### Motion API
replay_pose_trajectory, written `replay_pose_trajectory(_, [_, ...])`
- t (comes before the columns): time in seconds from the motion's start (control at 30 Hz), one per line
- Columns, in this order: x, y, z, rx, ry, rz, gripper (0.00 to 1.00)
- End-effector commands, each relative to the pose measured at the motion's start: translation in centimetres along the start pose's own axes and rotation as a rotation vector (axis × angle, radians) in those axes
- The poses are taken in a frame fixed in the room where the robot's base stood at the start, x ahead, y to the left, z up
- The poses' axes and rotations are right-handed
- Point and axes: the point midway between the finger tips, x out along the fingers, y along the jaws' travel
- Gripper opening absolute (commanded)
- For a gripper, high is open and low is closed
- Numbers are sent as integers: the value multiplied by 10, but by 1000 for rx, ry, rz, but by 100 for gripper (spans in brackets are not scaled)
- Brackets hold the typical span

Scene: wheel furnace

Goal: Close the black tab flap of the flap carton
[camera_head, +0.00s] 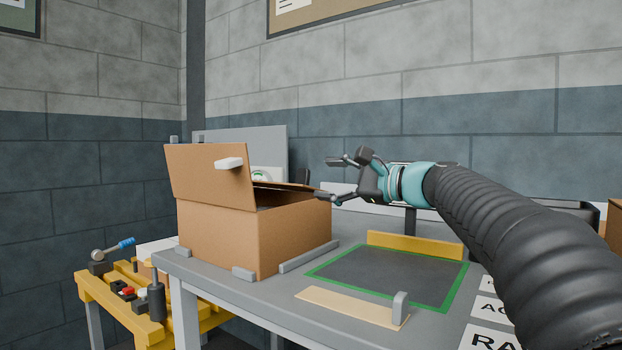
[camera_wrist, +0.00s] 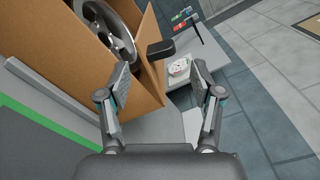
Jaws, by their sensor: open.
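The flap carton (camera_head: 240,238) is an open brown box on the grey table. Its front-left flap with a white tab (camera_head: 229,163) stands up. In the wrist view, the black tab (camera_wrist: 160,49) sticks out from the edge of a brown flap (camera_wrist: 150,68), which is open. In the head view, that flap is mostly hidden behind the white-tab flap. My gripper (camera_head: 330,178) is open and empty at the carton's right, near its top edge. In the wrist view, the black tab appears beyond and between my fingertips (camera_wrist: 160,76); I see no contact.
A grey spoked wheel (camera_wrist: 108,28) lies inside the carton. Low grey stops (camera_head: 308,256) edge the carton on the table. A green-bordered dark mat (camera_head: 385,275) with a yellow bar (camera_head: 415,243) is right of it. A yellow bench (camera_head: 110,297) stands at the left.

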Motion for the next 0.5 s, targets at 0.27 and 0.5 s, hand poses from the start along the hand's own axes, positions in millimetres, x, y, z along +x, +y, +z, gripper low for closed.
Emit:
replay_pose_trajectory(0.27, [-38, 0, 0, 0, 0, -1, 66])
replay_pose_trajectory(0.5, [-45, 0, 0, 1, 0, 0, 66])
